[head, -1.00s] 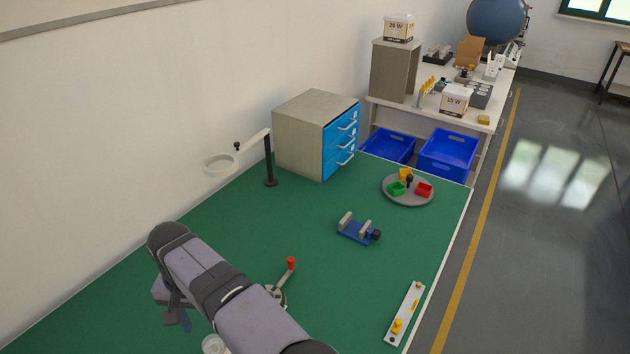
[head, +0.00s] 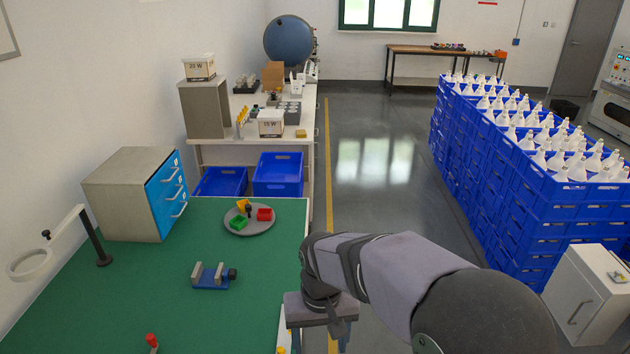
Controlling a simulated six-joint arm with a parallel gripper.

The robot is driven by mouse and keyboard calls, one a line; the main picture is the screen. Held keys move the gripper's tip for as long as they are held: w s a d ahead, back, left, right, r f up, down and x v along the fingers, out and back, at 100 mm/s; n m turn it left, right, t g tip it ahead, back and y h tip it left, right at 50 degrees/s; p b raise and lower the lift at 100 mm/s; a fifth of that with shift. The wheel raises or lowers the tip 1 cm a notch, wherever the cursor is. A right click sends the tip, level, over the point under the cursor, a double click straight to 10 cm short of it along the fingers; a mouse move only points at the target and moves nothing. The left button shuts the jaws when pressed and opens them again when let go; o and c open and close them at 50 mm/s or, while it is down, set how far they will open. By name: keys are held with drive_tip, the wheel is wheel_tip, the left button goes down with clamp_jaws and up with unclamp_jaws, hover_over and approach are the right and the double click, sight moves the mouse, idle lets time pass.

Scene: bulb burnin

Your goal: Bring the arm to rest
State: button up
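My arm (head: 395,275) reaches in from the lower right in the head view, its wrist bent over the right edge of the green bench (head: 130,290). My gripper (head: 335,328) hangs below the wrist, dark and partly hidden by my own links. I cannot tell if its fingers are open or shut, and I see nothing held in it. It is apart from the blue vise (head: 213,278) and the round grey tray (head: 250,225) with red, green and yellow bins.
A drawer cabinet (head: 125,195) and a ring on a post (head: 100,240) stand at the left. A red-knobbed lever (head: 152,342) is at the front. Stacked blue crates of bulbs (head: 530,195) and a white cabinet (head: 590,290) stand right of the aisle. Floor between is clear.

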drive_tip(key=s+d+f+m, duration=0.1)
drive_tip(key=s+d+f, duration=0.2)
drive_tip(key=s+d, duration=0.8)
drive_tip(key=d, duration=0.3)
drive_tip(key=shift+s+d+f+m, duration=0.15)
drive_tip(key=shift+s+d+m, duration=0.05)
drive_tip(key=shift+d+m, duration=0.2)
